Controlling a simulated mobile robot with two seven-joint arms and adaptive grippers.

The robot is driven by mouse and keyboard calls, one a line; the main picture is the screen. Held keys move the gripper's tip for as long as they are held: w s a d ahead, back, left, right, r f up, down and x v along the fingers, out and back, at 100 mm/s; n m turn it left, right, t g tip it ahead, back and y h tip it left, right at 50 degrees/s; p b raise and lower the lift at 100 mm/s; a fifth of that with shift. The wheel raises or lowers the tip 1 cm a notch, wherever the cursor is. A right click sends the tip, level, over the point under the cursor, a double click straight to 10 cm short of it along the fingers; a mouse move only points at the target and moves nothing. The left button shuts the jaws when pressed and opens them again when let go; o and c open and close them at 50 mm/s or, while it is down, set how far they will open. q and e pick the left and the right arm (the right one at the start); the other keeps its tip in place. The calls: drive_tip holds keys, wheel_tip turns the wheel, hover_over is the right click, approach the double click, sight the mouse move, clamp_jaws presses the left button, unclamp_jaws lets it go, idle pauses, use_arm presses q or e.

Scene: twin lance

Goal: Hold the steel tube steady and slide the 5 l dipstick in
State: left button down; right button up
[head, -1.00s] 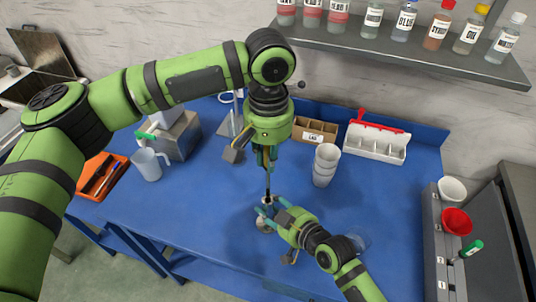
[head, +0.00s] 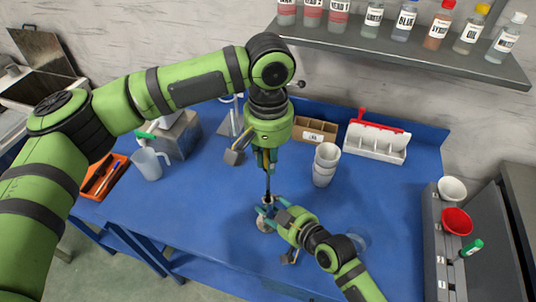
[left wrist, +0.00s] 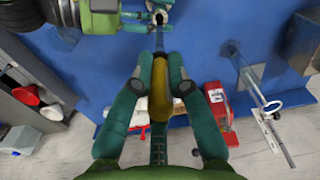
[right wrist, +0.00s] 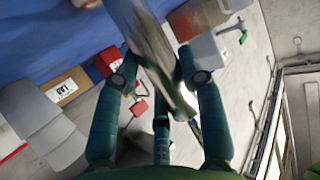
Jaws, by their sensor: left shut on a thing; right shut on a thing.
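My left gripper (head: 267,163) is shut on the dipstick and points down above the blue table. The dipstick's yellow handle (left wrist: 161,90) lies between its fingers in the left wrist view. The dark dipstick shaft (head: 268,186) runs down to the top of the steel tube (head: 264,223). My right gripper (head: 266,209) is shut on the tube from the right side, low over the table. The tube (right wrist: 150,50) fills the space between its fingers in the right wrist view. The shaft lines up with the tube mouth (left wrist: 161,17); how deep its tip is cannot be told.
Stacked white cups (head: 325,165) stand right of the grippers. A white divided caddy (head: 375,143) and a cardboard box (head: 315,130) are behind. A clear jug (head: 149,163) and an orange tray (head: 104,178) are left. The front left table is clear.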

sight(268, 197)
use_arm(q)
drive_tip(key=shift+f, duration=6)
drive_tip(key=c, duration=1.1)
unclamp_jaws()
wheel_tip(268, 197, up, 12)
use_arm(e)
drive_tip(key=o, duration=1.3)
